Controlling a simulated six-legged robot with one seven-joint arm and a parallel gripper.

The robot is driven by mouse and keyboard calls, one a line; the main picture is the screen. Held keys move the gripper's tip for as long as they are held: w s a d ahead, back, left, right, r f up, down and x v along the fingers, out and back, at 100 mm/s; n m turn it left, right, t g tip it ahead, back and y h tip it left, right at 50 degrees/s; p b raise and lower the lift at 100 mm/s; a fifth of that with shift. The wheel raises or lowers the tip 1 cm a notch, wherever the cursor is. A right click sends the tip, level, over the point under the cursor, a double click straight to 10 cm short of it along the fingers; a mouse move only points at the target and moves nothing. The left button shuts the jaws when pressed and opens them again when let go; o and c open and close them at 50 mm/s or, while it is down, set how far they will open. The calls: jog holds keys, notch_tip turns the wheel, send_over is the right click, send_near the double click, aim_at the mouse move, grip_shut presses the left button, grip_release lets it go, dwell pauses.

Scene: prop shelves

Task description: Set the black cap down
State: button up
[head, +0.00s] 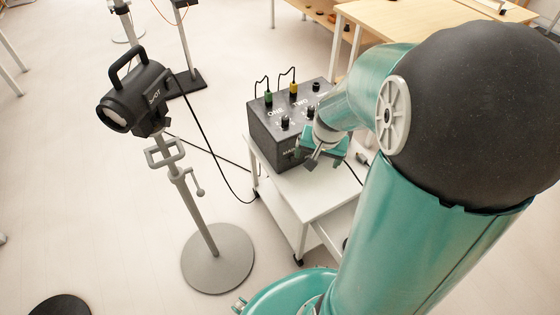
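A dark control box (268,136) with white lettering, including "ONE" and "TWO", sits on a white cart (325,190). A green plug (268,98) and a yellow plug (293,89) with cords stand in its top. Small black cap-like pieces show on the box, one at the back right (316,87) and one near the front (285,123). I cannot tell which is the black cap. My gripper (312,161) is at the box's right side, pointing down-left, in front of part of the box. The fingers are small, and whether they hold anything is unclear.
A black spotlight (140,97) stands on a grey stand with a round base (217,258), left of the cart. Black cables run across the floor. Wooden tables (400,30) are behind. The floor at far left is mostly clear.

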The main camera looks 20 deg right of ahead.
jog(key=s+a+r+n+t, duration=0.1)
jog(key=s+a+r+n, duration=0.3)
jog(key=a+r, duration=0.4)
jog(key=s+a+r+n+t, duration=0.1)
jog(key=s+a+r+n, duration=0.2)
jog(key=s+a+r, duration=0.4)
notch_tip(320, 180, up, 2)
jog(key=shift+a+r+n+t+y, duration=0.2)
jog(key=shift+a+n+t+y, duration=0.1)
jog(key=shift+a+n, duration=0.15)
jog(key=shift+w, duration=0.1)
